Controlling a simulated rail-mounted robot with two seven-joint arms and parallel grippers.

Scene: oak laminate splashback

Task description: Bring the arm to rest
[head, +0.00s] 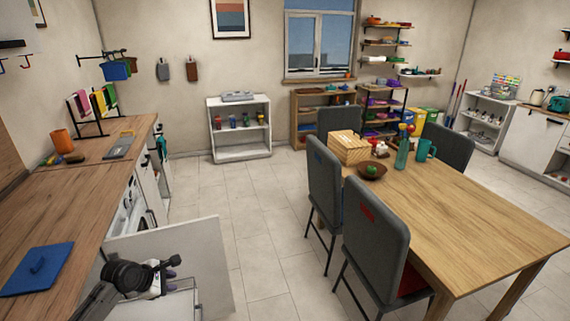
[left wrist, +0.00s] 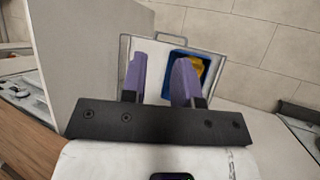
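My left arm comes in at the lower left of the head view. Its gripper (head: 168,272) hangs over a pulled-out white drawer (head: 182,303), beside an open white cabinet door (head: 185,245). In the left wrist view the two purple fingers of the left gripper (left wrist: 160,75) stand apart with nothing between them. Beyond them is a white tray-like drawer with a thin metal rim (left wrist: 125,52). A blue container (left wrist: 174,57) with something yellow (left wrist: 198,66) inside lies in it, partly hidden by the right finger. My right gripper is in neither view.
A wooden counter (head: 75,205) runs along the left, with a blue board (head: 37,270) and an orange cup (head: 63,141). A wooden table (head: 465,205) with chairs (head: 375,240) fills the right. The tiled floor (head: 270,255) between is clear.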

